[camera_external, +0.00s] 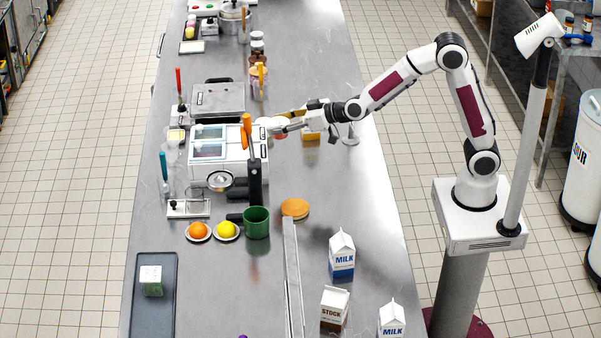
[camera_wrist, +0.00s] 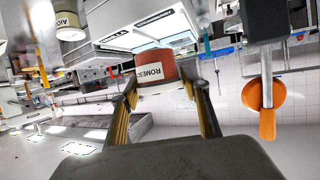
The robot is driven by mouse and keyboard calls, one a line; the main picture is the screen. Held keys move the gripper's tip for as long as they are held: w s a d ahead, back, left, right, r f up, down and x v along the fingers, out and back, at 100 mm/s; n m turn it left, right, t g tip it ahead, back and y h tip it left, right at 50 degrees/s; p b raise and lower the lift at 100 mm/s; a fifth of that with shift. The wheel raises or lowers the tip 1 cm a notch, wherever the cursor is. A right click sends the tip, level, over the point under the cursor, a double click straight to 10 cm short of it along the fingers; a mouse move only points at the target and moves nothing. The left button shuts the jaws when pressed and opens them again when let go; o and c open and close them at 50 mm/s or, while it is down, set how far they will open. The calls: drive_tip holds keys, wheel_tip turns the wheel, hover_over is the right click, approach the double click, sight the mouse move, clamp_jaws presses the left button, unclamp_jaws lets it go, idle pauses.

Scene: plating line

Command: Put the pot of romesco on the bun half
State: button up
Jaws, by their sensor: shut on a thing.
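The pot of romesco (camera_wrist: 156,72) is red-brown with a white label and sits between the fingertips of my gripper (camera_wrist: 158,98) in the wrist view. My gripper (camera_external: 284,125) is shut on it beside the white machine in the outside view, where the fingers partly hide the pot. The bun half (camera_external: 295,208) is a flat orange-brown disc lying on the steel counter, nearer the camera than my gripper and apart from it. I cannot tell whether it shows in the wrist view.
A white machine (camera_external: 228,157) stands left of my gripper. A dark upright holder with an orange handle (camera_external: 246,128) rises between gripper and bun half. A green cup (camera_external: 257,223) stands left of the bun half, a metal rail (camera_external: 292,270) in front. Counter to its right is clear.

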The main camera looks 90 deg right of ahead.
drive_tip(key=s+a+f+n+y, duration=0.1)
drive_tip(key=a+n+y, duration=0.2)
drive_tip(key=a, duration=0.6)
drive_tip(key=s+a+f+n+y, duration=0.2)
drive_tip(key=a+n+y, duration=0.2)
drive_tip(key=a, duration=0.4)
drive_tip(key=shift+s+a+y, duration=0.3)
drive_tip(key=shift+a+y, duration=0.05)
drive_tip(key=shift+y, duration=0.45)
drive_tip(key=shift+f, duration=0.2)
hover_over(295, 204)
drive_tip(key=shift+f, duration=3.05)
drive_tip(key=shift+f, duration=1.9)
drive_tip(key=shift+f, duration=0.15)
